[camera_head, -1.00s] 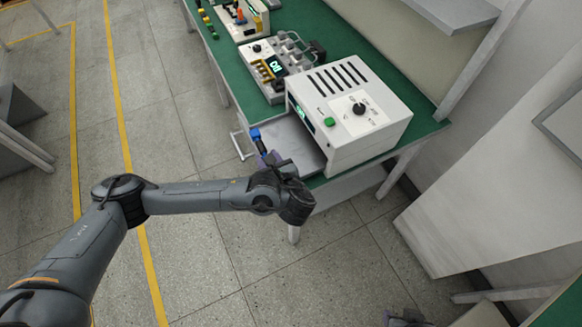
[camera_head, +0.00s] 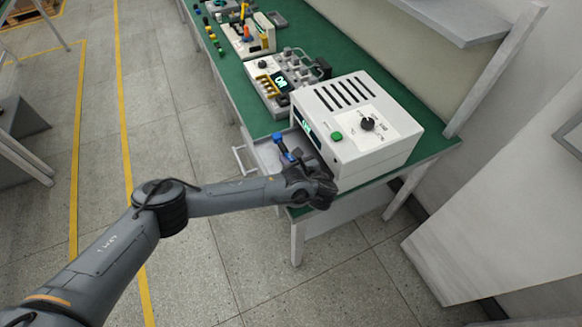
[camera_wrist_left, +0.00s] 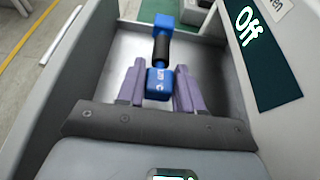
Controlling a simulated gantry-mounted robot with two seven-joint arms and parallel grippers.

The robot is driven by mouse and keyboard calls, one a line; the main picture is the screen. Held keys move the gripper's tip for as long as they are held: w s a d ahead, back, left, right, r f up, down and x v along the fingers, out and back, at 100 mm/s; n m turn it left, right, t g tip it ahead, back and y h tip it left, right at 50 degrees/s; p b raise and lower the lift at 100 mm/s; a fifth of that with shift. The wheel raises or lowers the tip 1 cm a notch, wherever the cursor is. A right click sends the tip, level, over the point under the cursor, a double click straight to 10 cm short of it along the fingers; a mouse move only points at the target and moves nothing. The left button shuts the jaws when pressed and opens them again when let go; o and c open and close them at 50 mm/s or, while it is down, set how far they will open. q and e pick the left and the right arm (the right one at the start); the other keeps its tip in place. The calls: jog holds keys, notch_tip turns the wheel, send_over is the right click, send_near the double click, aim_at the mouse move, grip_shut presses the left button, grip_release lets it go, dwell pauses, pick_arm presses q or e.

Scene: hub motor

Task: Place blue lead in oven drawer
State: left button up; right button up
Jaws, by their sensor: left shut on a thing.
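The white oven (camera_head: 355,125) stands on the green bench with its metal drawer (camera_head: 262,150) pulled out to the left. The blue lead (camera_wrist_left: 160,80), with blue ends and a black middle, is held between the purple fingers of my left gripper (camera_wrist_left: 160,88). In the head view the lead (camera_head: 278,138) shows above the drawer, in front of the oven. In the left wrist view the drawer's metal floor (camera_wrist_left: 210,75) lies beneath the lead. I cannot tell whether the lead touches it. My right gripper is not in view.
The oven's display (camera_wrist_left: 258,40) reads Off and stands close to the right of my left gripper. A drawer handle (camera_head: 238,160) sticks out at the left. A tester-like device (camera_head: 280,80) and several coloured parts lie farther along the green bench (camera_head: 235,75).

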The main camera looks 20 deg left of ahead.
pick_arm(q)
jog(key=shift+f+b, duration=0.5)
jog(key=shift+f, duration=1.55)
jog(key=shift+w+f, duration=0.1)
jog(key=o, duration=1)
jog(key=shift+o, duration=0.2)
